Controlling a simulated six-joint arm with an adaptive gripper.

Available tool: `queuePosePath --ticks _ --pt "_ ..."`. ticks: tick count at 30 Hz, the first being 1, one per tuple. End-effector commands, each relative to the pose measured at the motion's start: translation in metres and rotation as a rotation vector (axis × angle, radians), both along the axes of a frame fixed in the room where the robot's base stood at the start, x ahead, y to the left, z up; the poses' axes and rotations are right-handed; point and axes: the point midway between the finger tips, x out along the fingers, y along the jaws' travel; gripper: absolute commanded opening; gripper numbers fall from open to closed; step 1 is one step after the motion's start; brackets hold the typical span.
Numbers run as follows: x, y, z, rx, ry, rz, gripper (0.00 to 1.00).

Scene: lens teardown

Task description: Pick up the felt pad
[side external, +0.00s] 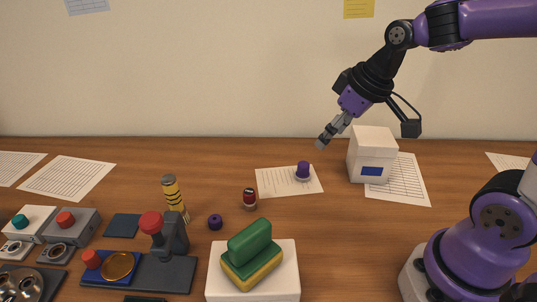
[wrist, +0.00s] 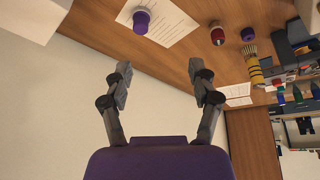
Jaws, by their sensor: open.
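A flat, dark blue-grey square (side external: 123,225) lies on the table at the left in the side view. It looks most like the felt pad, but I cannot be sure. It sits behind the dark stand with the red knob. I cannot make it out clearly in the wrist view. My gripper (side external: 328,133) is high above the back of the table, right of centre and far from the square. In the wrist view my gripper (wrist: 160,70) has its two fingers spread with nothing between them.
A purple-topped piece (side external: 303,170) stands on a paper sheet, near a white box (side external: 372,155).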

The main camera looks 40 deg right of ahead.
Motion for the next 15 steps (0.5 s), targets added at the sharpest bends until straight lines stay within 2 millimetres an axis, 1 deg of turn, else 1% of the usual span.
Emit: queuePosePath --ticks 1,3,6,10,15 --pt "0.012 -0.009 -0.010 0.005 0.021 0.008 0.69" --pt "0.028 -0.020 -0.022 0.009 0.029 0.032 0.69" --pt "0.042 -0.032 -0.036 0.018 0.035 0.057 0.69" --pt "0.052 -0.039 -0.050 0.024 0.038 0.073 0.69" --pt "0.063 -0.037 -0.076 0.026 0.040 0.077 0.69"
